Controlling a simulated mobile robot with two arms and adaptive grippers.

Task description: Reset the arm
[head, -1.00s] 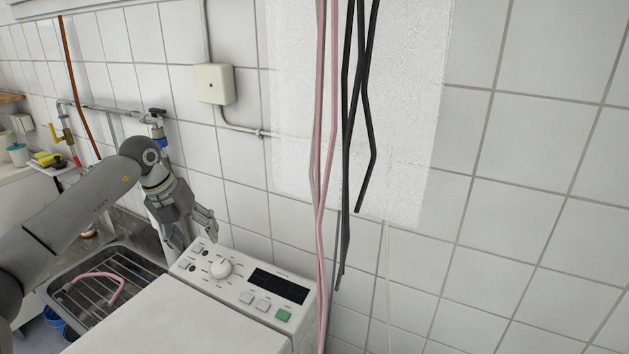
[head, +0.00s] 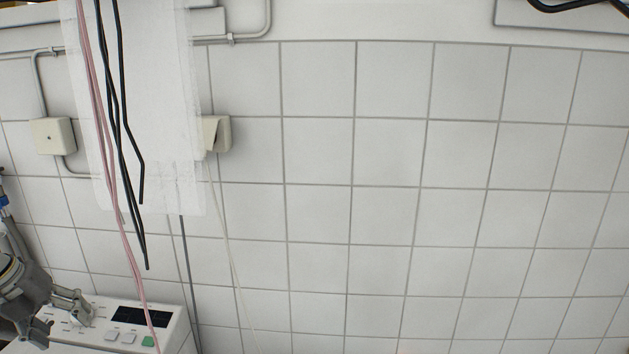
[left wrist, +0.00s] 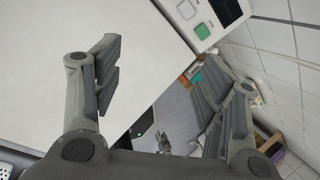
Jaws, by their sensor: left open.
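My left gripper (head: 62,316) is at the lower left edge of the head view, over the control panel of a white washing machine (head: 100,324). Its fingers are spread and nothing is between them. In the left wrist view the left gripper (left wrist: 158,68) is open and empty, with the machine's white top beneath one finger. Most of the left arm is outside the head view. My right gripper is not in the head view. A small grey shape low in the left wrist view may be it, but it is too small to be sure.
Pink cables (head: 103,120) and black cables (head: 127,130) hang before the tiled wall, right of the left gripper. A junction box (head: 53,136) and an outlet box (head: 223,134) are on the wall. The tiled wall (head: 420,210) on the right is bare.

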